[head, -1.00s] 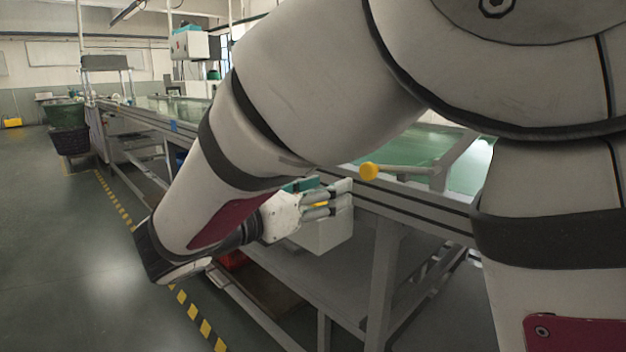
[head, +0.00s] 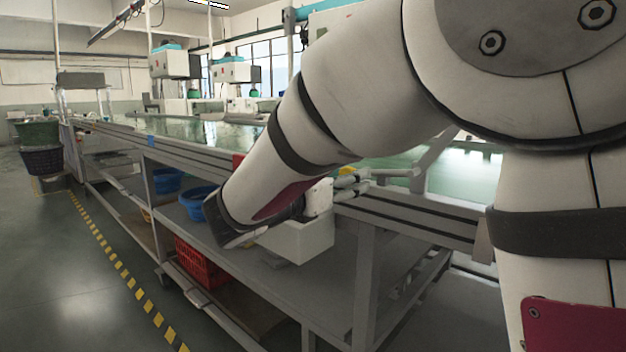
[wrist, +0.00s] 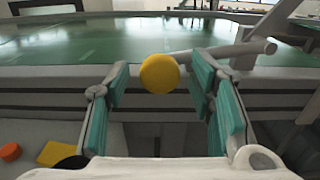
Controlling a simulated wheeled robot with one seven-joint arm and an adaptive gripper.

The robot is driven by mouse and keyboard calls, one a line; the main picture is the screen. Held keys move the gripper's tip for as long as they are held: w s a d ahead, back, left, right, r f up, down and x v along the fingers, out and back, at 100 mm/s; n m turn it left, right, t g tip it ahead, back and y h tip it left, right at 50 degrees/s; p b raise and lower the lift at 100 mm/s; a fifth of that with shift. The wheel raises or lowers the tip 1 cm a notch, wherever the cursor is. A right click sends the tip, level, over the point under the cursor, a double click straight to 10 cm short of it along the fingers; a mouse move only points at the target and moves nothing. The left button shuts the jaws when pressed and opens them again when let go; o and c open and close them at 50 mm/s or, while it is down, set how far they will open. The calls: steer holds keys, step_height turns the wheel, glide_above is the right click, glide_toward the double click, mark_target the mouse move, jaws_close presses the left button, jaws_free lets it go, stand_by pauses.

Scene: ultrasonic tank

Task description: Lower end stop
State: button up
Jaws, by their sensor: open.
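The end stop is a grey lever with a round yellow knob (wrist: 160,73), raised at the edge of the green-topped tank line. In the wrist view the knob sits centrally between my fingertips, with the lever (wrist: 215,53) running right to its pivot. My gripper (wrist: 159,85) is open, with a teal-padded finger on each side of the knob. I see no contact, and its depth relative to the tips is unclear. In the head view my gripper (head: 350,185) is beside the rail, and only a little yellow of the knob (head: 346,171) shows past my fingers.
The metal rail (head: 410,212) runs along the tank's front. Below it a pale bin (head: 303,240), blue basins (head: 197,203) and a red crate (head: 198,262) stand on the shelves.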

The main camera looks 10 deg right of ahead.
jaws_close()
steer(key=shift+r, duration=0.1)
steer(key=s+d+r+m+b, duration=0.2)
steer(key=s+r+m, duration=0.1)
steer(key=r+m, duration=0.8)
steer(key=shift+s+d+m, duration=0.2)
steer(key=shift+m, duration=0.5)
stand_by(0.4)
jaws_free()
